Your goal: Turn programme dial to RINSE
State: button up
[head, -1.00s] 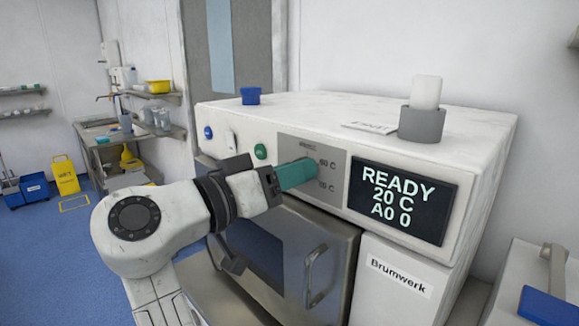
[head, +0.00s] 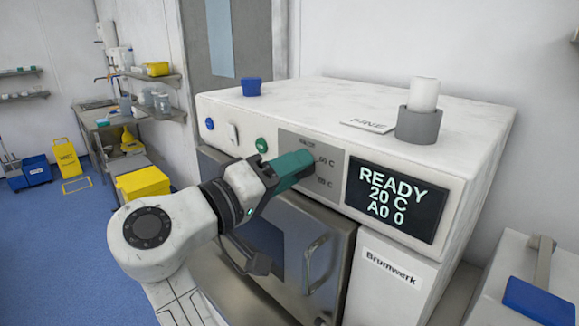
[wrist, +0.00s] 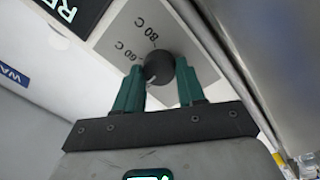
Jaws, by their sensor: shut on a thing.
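The programme dial (wrist: 159,68) is a dark round knob on a grey panel (wrist: 115,45) with printed temperature marks, seen in the wrist view. My gripper (wrist: 158,75) has its two green fingers on either side of the dial and is shut on it. In the head view my gripper (head: 292,170) reaches the grey panel and hides the dial. Text above the fingers is too small to read, and the dial's pointer cannot be made out. The display (head: 397,200) reads READY, 20 C, A0 0.
The white Brumwerk machine (head: 310,105) carries a blue cup (head: 251,87) and a grey holder (head: 419,125) on top. A green button (head: 262,145) lies left of the panel. The metal door (head: 300,250) is below my gripper. A yellow box (head: 143,182) stands at left.

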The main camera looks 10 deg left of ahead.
jog(key=shift+a+r, duration=0.1)
jog(key=o, duration=1)
jog(key=shift+o, duration=0.2)
jog(key=b+v, duration=0.3)
jog(key=v, duration=0.7)
jog(key=shift+s+a, duration=0.25)
jog(key=shift+s, duration=0.1)
